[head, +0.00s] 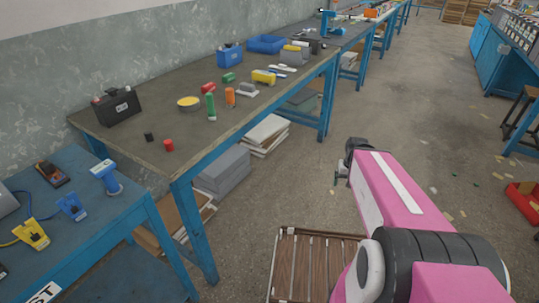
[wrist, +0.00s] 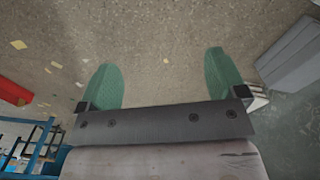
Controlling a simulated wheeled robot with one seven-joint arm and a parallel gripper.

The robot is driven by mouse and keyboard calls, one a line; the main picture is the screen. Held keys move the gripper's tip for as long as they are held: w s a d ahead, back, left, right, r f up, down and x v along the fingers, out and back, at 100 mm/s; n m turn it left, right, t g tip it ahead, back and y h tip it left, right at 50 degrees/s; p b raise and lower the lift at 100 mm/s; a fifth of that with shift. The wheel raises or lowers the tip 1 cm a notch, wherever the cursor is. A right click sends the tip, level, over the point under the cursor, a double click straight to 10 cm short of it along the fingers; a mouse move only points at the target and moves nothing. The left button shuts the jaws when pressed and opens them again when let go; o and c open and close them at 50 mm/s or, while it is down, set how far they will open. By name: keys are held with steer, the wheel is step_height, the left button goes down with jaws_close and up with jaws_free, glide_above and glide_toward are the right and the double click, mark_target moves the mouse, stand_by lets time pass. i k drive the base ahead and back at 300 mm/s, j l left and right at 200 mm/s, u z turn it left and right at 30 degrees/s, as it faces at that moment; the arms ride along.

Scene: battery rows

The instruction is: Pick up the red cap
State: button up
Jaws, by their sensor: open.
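A small red cap (head: 168,145) stands on the dark top of the long workbench (head: 150,165), near its front left corner, in the head view. A small black cap-like piece (head: 149,137) is just left of it. My gripper (head: 341,175) is out over the floor, right of the bench and well away from the red cap. In the wrist view my gripper (wrist: 160,68) shows two green fingers spread apart with only floor between them. The red cap does not show in the wrist view.
Behind the cap stand a black battery box (head: 117,107), a yellow-topped tin (head: 188,103), a green cylinder (head: 211,107) and an orange one (head: 230,97). A lower blue table (head: 100,225) adjoins at left. A wooden crate (head: 278,265) is on the floor. The aisle floor is mostly open.

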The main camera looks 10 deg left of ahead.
mark_target(170, 147)
steer(key=u, duration=2.1)
steer(key=k+l+u, duration=0.15)
steer(key=k, duration=0.3)
steer(key=i+l, duration=0.1)
steer(key=i, duration=0.3)
